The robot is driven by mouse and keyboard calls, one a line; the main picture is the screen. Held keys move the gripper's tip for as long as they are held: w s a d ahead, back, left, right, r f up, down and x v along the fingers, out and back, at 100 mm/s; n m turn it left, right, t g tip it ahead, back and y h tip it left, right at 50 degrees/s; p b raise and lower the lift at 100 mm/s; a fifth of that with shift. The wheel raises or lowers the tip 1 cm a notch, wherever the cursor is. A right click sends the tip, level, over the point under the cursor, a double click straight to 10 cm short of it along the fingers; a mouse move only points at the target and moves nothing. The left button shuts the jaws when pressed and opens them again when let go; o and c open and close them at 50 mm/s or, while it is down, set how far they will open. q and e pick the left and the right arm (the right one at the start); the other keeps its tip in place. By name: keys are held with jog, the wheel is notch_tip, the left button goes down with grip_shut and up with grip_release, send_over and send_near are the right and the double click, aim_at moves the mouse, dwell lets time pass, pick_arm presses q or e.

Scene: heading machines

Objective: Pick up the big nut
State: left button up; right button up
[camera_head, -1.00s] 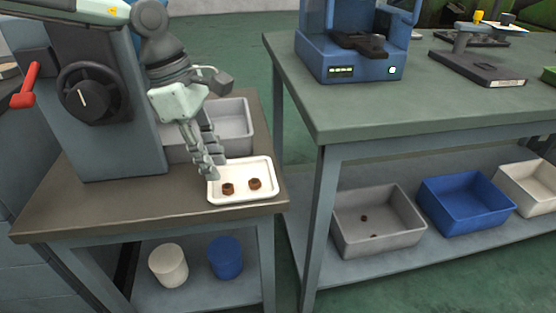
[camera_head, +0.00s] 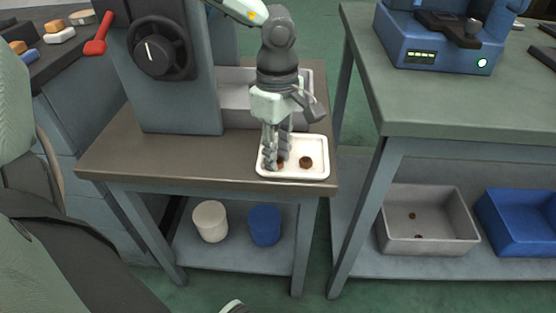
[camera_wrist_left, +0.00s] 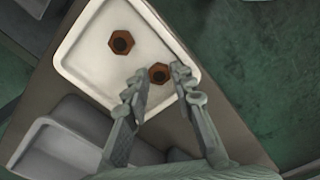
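Two brown hex nuts lie on a white tray (camera_head: 318,174), which also shows in the left wrist view (camera_wrist_left: 85,65). One nut (camera_head: 306,162) lies clear on the tray; it also shows in the left wrist view (camera_wrist_left: 121,41), where it looks somewhat larger. The other nut (camera_head: 280,164) is partly hidden behind my left fingers in the head view. In the left wrist view this nut (camera_wrist_left: 159,73) shows between and just beyond the fingertips. My left gripper (camera_head: 275,163) is open and points down over the tray; its fingers (camera_wrist_left: 158,84) are apart and empty. My right gripper is not in view.
A grey bin (camera_head: 235,92) stands behind the tray, beside a grey machine (camera_head: 180,100) with a red lever. A larger bench (camera_head: 450,105) with a blue machine is at right. Below it, a grey bin (camera_head: 430,240) holds small brown parts.

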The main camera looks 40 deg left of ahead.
pick_arm(q)
grip_shut()
jog(key=shift+r, duration=0.15)
